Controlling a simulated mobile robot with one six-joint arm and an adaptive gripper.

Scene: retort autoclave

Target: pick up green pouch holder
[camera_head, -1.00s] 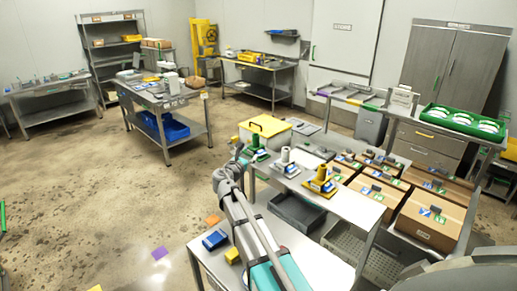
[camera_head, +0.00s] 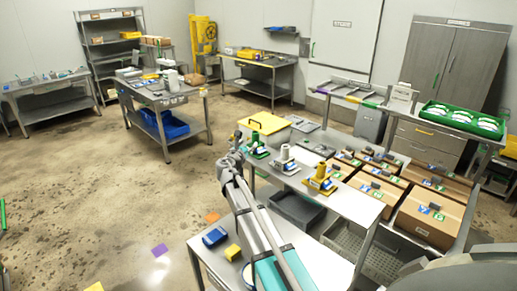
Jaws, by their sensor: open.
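The green pouch holder (camera_head: 257,151) stands upright at the far left end of the metal bench, with a green base and a green upper part. My gripper (camera_head: 237,140) is small in the head view, just left of the green holder. It is open, and no object shows between its fingers. I cannot tell the exact gap between gripper and holder. A white-topped holder (camera_head: 286,161) and a yellow holder (camera_head: 321,180) stand in a row to the right of the green one.
Cardboard boxes (camera_head: 425,214) crowd the right side. A yellow-lidded bin (camera_head: 264,124) stands behind the green holder. A blue item (camera_head: 215,237) and a yellow block (camera_head: 233,252) lie on the near table beside my arm. Grey crates (camera_head: 297,209) sit below the bench.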

